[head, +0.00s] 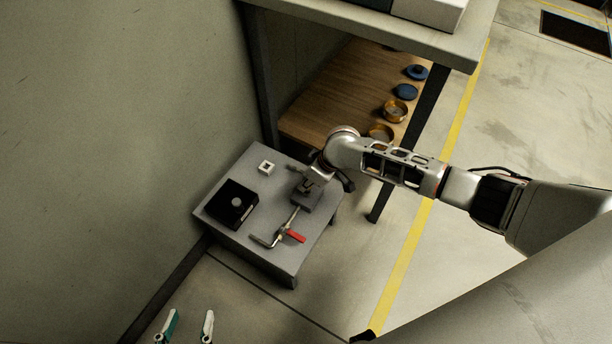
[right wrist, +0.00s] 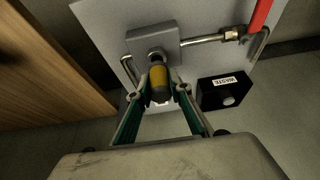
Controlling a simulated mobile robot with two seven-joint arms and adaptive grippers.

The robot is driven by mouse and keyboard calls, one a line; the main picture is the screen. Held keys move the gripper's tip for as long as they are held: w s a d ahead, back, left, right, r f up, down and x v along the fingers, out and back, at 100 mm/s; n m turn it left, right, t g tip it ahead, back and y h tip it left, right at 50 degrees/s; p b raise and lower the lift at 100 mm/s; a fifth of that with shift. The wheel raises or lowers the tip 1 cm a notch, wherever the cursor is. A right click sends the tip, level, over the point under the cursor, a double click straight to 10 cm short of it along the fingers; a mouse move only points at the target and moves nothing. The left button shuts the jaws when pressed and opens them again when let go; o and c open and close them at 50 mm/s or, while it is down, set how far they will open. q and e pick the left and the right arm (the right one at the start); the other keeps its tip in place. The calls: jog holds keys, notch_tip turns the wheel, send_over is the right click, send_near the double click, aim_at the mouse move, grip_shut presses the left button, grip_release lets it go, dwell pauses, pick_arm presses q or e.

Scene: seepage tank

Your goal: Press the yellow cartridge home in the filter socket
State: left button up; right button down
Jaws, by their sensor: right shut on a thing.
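The yellow cartridge (right wrist: 159,76), with a dark near end, is between the fingers of my right gripper (right wrist: 164,89) in the right wrist view. The gripper is shut on it. The cartridge's far end is at the round opening of the grey filter socket block (right wrist: 140,42); how deep it sits I cannot tell. In the head view my right arm reaches down over the socket block (head: 306,198) and hides the cartridge. My left gripper (head: 190,316) is at the bottom left of the head view, its fingers apart and empty, away from the stand.
The grey stand (head: 262,255) carries a pipe with a red valve handle (head: 295,236), a black box (head: 222,206) labelled WASTE in the wrist view, and a small white square holder (head: 266,167). A wooden shelf (head: 335,105) with brass and blue round parts lies behind. A wall closes the left.

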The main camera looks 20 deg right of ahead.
pick_arm(q)
jog(key=shift+w+r, duration=0.35)
jog(key=shift+s+f, duration=0.15)
jog(key=shift+f, duration=0.05)
jog(key=shift+a+r, duration=0.15)
jog(key=shift+r, duration=0.1)
jog(key=shift+w+r, duration=0.15)
jog(key=shift+w, duration=0.05)
pick_arm(e)
jog(key=shift+f, duration=0.3)
dwell(0.4)
pick_arm(q)
jog(key=shift+w+r+p, duration=0.15)
jog(key=shift+r+p, duration=0.2)
jog(key=shift+p, duration=0.1)
pick_arm(e)
jog(key=shift+r, duration=0.1)
pick_arm(q)
jog(key=shift+t, duration=0.3)
pick_arm(e)
jog(key=shift+f, duration=0.35)
dwell(0.6)
pick_arm(q)
jog(key=shift+r, duration=0.25)
